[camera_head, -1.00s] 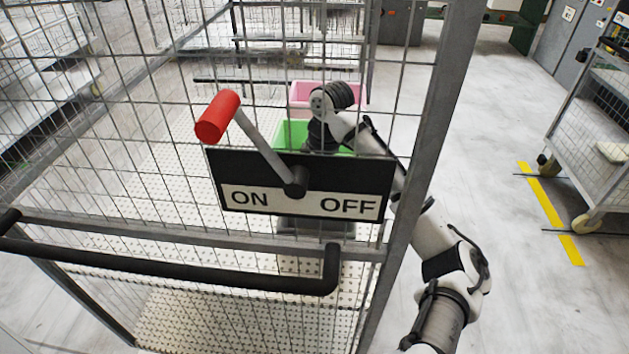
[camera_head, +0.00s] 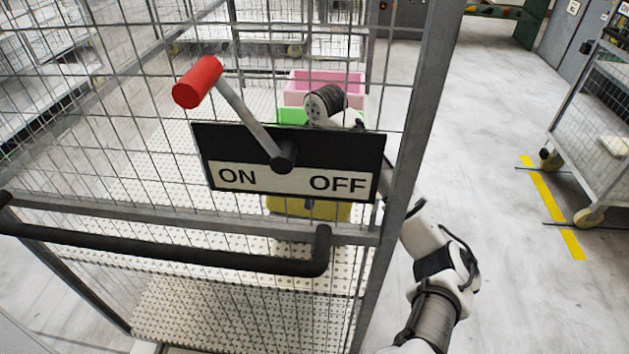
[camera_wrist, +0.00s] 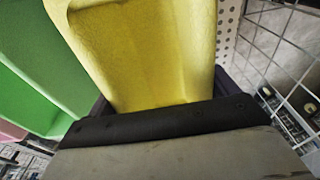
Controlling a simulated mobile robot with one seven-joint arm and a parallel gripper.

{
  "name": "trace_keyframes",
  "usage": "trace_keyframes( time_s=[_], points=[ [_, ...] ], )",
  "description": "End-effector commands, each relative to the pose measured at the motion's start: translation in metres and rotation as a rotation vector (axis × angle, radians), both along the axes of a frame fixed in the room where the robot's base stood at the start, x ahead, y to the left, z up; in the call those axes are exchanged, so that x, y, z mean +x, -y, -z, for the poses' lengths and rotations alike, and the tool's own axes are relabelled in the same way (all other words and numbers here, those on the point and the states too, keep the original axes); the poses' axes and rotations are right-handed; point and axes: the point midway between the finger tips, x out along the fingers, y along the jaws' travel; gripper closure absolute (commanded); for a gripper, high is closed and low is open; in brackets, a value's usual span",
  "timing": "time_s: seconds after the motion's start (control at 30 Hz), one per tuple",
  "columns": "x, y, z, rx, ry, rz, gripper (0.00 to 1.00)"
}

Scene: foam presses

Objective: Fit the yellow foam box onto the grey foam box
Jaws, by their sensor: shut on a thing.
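The yellow foam box (camera_wrist: 150,50) fills the upper middle of the wrist view, and my gripper (camera_wrist: 165,118) is shut on it. In the head view a strip of the yellow box (camera_head: 308,209) shows through the mesh below the ON/OFF sign. My gripper is hidden behind that sign in the head view. I cannot clearly make out the grey foam box now, nor tell whether the yellow box touches it. Dark edges show beside the yellow box in the wrist view, but I cannot tell what they belong to.
A green box (camera_wrist: 35,85) stands beside the yellow one, with a pink box (camera_head: 325,84) behind it. The cage's ON/OFF sign (camera_head: 290,160), red-handled lever (camera_head: 198,82), mesh and black bar (camera_head: 160,250) block the head view. Open floor lies right, before another cart (camera_head: 600,140).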

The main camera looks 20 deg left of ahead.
Motion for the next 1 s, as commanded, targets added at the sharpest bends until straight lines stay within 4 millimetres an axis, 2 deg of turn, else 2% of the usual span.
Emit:
trace_keyframes(
  time_s=[0.03, 0.1, 0.13, 0.37, 0.47, 1.0],
  points=[
    [-0.002, -0.002, 0.006, -0.005, -0.007, -0.005, 0.1],
    [-0.002, -0.002, 0.005, -0.004, -0.007, -0.004, 0.01],
    [-0.002, -0.002, 0.005, -0.004, -0.007, -0.004, 0.0],
    [-0.001, -0.001, 0.002, -0.002, -0.004, -0.003, 0.0],
    [0.0, 0.0, -0.006, -0.003, -0.001, -0.002, 0.0],
    [0.003, 0.011, -0.106, -0.005, 0.0, -0.003, 0.0]
  ],
)
